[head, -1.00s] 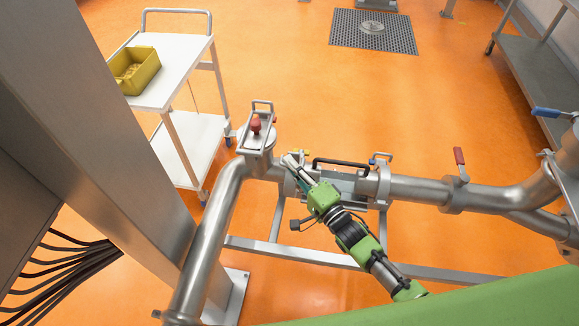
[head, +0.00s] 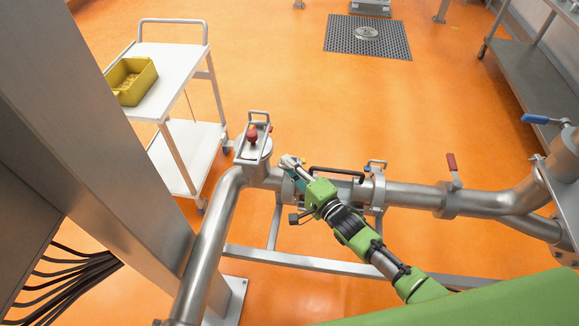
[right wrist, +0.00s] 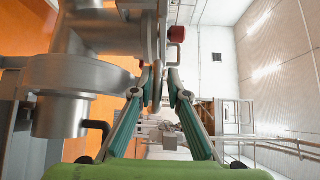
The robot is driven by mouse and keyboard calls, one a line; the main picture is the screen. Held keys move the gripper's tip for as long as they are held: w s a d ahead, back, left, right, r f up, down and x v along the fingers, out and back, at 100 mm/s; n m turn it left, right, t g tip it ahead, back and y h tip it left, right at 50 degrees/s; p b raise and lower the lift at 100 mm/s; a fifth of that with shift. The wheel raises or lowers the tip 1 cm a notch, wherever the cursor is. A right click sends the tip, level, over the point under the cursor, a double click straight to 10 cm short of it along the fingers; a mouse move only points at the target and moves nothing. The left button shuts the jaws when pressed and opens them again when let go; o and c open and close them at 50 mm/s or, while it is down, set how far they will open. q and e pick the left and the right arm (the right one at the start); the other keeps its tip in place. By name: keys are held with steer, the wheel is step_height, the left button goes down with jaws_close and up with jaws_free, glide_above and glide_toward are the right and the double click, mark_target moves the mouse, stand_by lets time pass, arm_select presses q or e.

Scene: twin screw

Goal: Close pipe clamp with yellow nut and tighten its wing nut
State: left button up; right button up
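My right gripper (head: 289,162) is at the left end of the horizontal pipe section, over the clamp joint there. It covers most of that clamp, and no yellow nut can be made out now. In the right wrist view, the two fingers (right wrist: 161,80) stand apart with a gap between their tips. A thin grey metal part (right wrist: 157,88) shows between or just beyond them; I cannot tell if a finger touches it. Steel pipework with a round flange (right wrist: 85,75) fills the left of that view. My left gripper is not in view.
A clamp with a blue nut (head: 375,164) sits to the right, past a black handle (head: 338,172). A red-knobbed fitting (head: 252,134) stands at the left pipe bend. A red-handled valve (head: 452,163) is further right. A white cart (head: 178,75) holds a yellow bin (head: 133,82).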

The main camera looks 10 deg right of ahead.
steer(key=shift+f, duration=0.1)
steer(key=shift+s, duration=0.2)
steer(key=v, duration=1.1)
steer(key=shift+s+d, duration=0.25)
steer(key=shift+d, duration=0.05)
